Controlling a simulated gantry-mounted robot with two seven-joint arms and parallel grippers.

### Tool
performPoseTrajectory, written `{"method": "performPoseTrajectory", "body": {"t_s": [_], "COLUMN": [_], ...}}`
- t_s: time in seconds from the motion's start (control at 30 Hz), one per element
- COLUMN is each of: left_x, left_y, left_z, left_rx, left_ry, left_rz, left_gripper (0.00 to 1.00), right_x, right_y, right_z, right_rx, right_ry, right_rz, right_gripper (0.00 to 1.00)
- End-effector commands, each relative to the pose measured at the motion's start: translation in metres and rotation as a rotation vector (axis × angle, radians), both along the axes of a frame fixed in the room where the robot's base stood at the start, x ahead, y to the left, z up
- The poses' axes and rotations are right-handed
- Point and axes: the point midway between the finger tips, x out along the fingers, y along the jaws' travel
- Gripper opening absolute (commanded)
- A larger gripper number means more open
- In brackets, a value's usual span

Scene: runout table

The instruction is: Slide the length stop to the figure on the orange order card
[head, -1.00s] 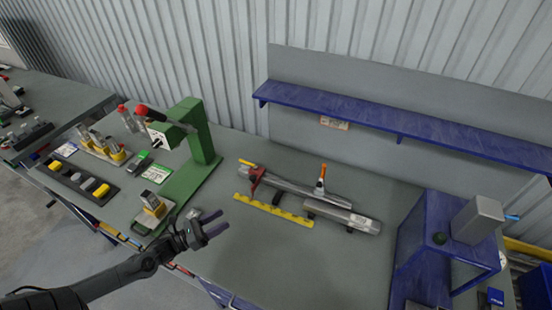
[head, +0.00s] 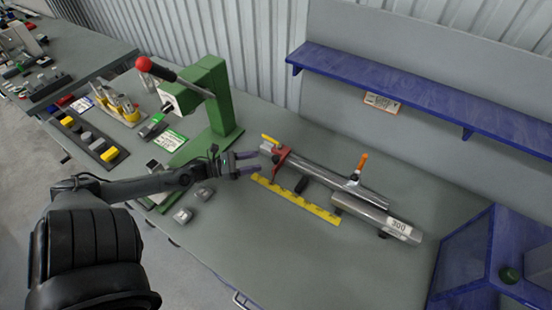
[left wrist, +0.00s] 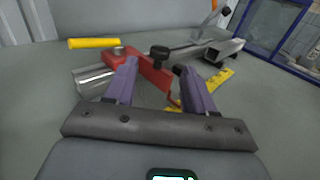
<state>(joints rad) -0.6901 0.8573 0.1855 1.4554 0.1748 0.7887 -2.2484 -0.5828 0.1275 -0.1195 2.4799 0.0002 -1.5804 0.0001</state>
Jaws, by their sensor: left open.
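The length stop appears to be the red block (head: 281,157) near the left end of the metal rail (head: 315,175). In the left wrist view the red block (left wrist: 150,74) carries a black knob (left wrist: 159,52). My left gripper (head: 256,162) is open and empty just left of the block; its purple fingers frame the block and knob in the wrist view, with contact unclear. A yellow scale strip (head: 295,200) lies along the rail's front; its figures are too small to read. The orange-edged card (head: 381,102) hangs under the shelf, its figure unreadable. My right gripper is not in view.
An orange-handled lever (head: 362,162) stands on the rail. A tube labelled 300 (head: 398,226) lies at its right end. A green press (head: 212,95) stands behind my left arm. Two small grey blocks lie near my arm. The table front is clear.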

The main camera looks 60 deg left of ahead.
Motion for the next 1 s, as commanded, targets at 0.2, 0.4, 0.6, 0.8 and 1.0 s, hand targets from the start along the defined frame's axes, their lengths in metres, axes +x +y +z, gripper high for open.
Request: {"method": "performPoseTrajectory", "body": {"t_s": [0.2,0.4,0.6,0.8,1.0], "left_x": [0.036,0.063,0.078,0.083,0.083], "left_y": [-0.012,-0.020,-0.025,-0.027,-0.027], "left_z": [0.002,0.001,0.000,0.000,0.000], "left_rx": [-0.001,-0.002,-0.001,-0.001,-0.001], "left_ry": [-0.004,-0.002,-0.001,0.001,0.001], "left_rz": [-0.001,0.000,-0.001,0.000,0.000], "left_gripper": [0.54,0.54,0.54,0.54,0.54], "right_x": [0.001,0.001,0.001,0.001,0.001], "right_y": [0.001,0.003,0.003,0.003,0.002], "right_z": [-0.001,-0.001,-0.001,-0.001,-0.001], "right_rx": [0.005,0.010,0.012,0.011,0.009], "right_ry": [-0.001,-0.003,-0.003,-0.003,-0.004], "right_rz": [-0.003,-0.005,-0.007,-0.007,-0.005], "right_gripper": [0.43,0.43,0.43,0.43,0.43]}}
